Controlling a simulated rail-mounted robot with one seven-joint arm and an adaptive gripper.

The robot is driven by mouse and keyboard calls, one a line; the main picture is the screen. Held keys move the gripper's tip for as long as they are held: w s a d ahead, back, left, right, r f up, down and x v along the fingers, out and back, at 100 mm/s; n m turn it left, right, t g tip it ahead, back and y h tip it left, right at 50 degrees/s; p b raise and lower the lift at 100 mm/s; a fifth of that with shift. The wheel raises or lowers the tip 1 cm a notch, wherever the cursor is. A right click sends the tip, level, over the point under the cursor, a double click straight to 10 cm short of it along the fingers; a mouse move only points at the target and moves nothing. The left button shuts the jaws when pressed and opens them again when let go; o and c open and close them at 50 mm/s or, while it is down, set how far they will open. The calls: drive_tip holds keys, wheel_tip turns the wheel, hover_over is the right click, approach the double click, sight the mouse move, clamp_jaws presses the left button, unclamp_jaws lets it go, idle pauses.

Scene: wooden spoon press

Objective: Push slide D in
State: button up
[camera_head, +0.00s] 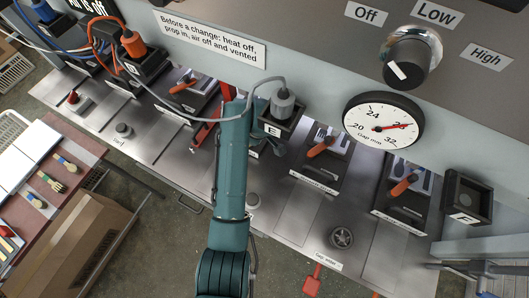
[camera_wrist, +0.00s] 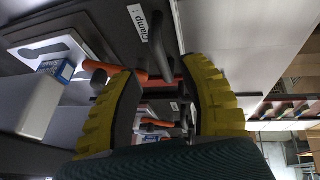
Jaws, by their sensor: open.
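Slides with orange handles sit in a row along the metal bench in the head view: one left of my arm (camera_head: 183,87), one right of it (camera_head: 320,147), and one further right (camera_head: 404,184). I cannot read a letter D on any of them. My arm hides part of the row, and my gripper is not clearly visible there. In the wrist view my gripper (camera_wrist: 162,72) has its two yellow fingers apart. An orange handle (camera_wrist: 102,67) shows beside the left finger, and another orange handle (camera_wrist: 156,124) shows farther off between the fingers. I see nothing held.
A block marked E (camera_head: 272,130) stands just right of my arm, with a grey cable above. A red part (camera_head: 205,131) is close on the arm's left. A round gauge (camera_head: 383,121) and a knob (camera_head: 410,60) are on the panel. A "Clamp" label (camera_wrist: 139,24) shows in the wrist view.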

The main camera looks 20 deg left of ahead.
drive_tip(key=s+d, duration=0.5)
drive_tip(key=d, duration=0.4)
drive_tip(key=shift+f, duration=0.2)
